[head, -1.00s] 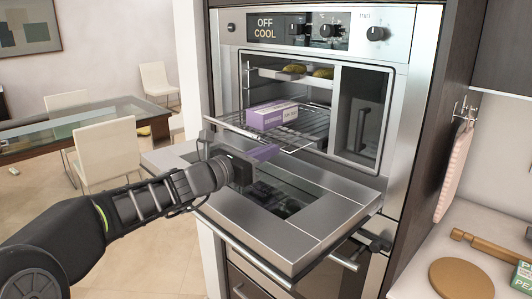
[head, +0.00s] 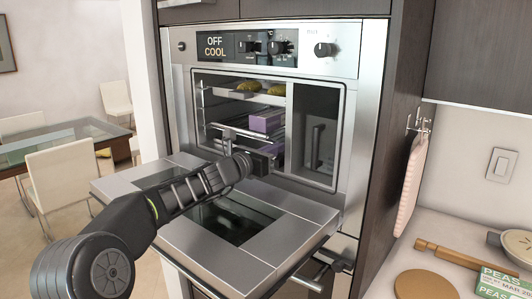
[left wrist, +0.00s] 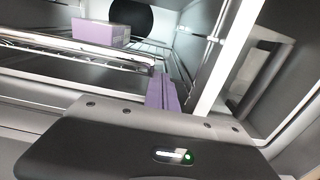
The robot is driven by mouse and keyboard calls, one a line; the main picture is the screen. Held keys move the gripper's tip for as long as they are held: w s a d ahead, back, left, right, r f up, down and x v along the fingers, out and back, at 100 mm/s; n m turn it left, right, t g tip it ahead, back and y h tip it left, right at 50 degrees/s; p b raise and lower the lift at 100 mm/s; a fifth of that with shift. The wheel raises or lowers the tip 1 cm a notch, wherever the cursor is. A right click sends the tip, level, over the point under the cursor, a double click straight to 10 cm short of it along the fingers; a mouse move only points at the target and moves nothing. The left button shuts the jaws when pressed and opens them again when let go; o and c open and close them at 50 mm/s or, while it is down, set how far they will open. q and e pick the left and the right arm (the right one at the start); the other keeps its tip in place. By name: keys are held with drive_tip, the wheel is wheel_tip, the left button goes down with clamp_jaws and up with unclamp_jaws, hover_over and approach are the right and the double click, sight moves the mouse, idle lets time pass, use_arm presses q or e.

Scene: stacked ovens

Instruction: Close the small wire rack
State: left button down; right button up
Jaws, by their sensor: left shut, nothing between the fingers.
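The small wire rack (head: 236,131) is inside the upper oven, its front bar at about the oven's opening. A purple and white box (head: 265,122) lies on it. In the left wrist view the rack's front bar (left wrist: 75,50) runs across the upper left, with the box (left wrist: 100,33) behind it. My left gripper (head: 276,150) is at the oven opening, just below the right end of the bar. Its purple fingers (left wrist: 162,94) are shut and empty, pointing into the oven. I cannot tell whether they touch the bar. My right gripper is not in view.
The oven door (head: 180,240) is folded down below my left arm. A higher shelf holds a tray (head: 246,97) with yellowish food. A dark panel with a handle (head: 316,147) is right of the cavity. A counter (head: 385,265) with a wooden board stands at right.

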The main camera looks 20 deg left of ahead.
use_arm(q)
drive_tip(key=shift+w+d+r, duration=0.1)
drive_tip(key=shift+w+d, duration=0.1)
drive_tip(key=shift+w, duration=0.4)
drive_tip(key=shift+r, duration=0.25)
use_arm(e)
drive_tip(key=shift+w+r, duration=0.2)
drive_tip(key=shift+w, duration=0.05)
use_arm(q)
drive_tip(key=shift+r, duration=0.1)
drive_tip(key=shift+s, duration=0.1)
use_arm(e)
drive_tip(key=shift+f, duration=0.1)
